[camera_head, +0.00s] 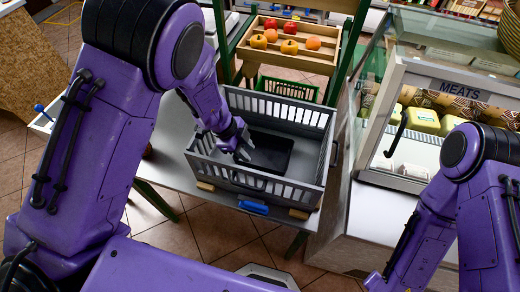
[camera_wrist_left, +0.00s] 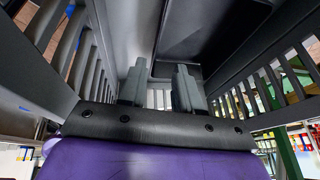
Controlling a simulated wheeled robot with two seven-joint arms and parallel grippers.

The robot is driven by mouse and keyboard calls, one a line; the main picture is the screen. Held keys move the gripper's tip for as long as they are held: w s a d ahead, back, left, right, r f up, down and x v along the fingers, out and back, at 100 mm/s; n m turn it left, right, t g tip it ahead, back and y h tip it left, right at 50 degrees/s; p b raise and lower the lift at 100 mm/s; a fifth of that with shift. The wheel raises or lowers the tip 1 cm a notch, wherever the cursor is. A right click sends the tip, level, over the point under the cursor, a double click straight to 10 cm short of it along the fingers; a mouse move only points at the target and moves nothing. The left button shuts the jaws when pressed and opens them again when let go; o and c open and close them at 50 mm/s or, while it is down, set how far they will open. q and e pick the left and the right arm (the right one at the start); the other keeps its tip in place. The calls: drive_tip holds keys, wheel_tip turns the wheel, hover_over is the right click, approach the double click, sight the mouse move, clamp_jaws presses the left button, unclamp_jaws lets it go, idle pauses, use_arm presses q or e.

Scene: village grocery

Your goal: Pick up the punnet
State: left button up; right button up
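A black, shallow, rectangular tray, which looks like the punnet (camera_head: 270,153), lies inside a grey slatted crate (camera_head: 312,172) on a grey table. Its dark underside or wall also seems to show at the top of the left wrist view (camera_wrist_left: 215,30). My left gripper (camera_head: 241,146) reaches down into the crate at the tray's left edge. Its two fingers stand apart in the left wrist view (camera_wrist_left: 159,88), with nothing clearly held between them. Whether a finger touches the tray cannot be told. My right arm shows at the right, but its gripper is out of view.
The crate's slatted walls surround the left gripper closely. A green crate (camera_head: 287,87) and a wooden tray of fruit (camera_head: 290,42) stand behind. A glass meats counter (camera_head: 440,105) is at the right. A blue-handled item (camera_head: 254,207) lies at the table's front edge.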

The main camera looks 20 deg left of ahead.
sight(257, 167)
use_arm(q)
drive_tip(key=x, duration=0.3)
drive_tip(key=p+x, duration=0.1)
drive_tip(key=x, duration=0.5)
drive_tip(key=shift+s+a+f, duration=0.25)
drive_tip(key=shift+f, duration=0.25)
drive_tip(key=shift+w+d+f, duration=0.1)
drive_tip(key=shift+w+f, duration=0.05)
drive_tip(key=shift+f, duration=0.3)
clamp_jaws()
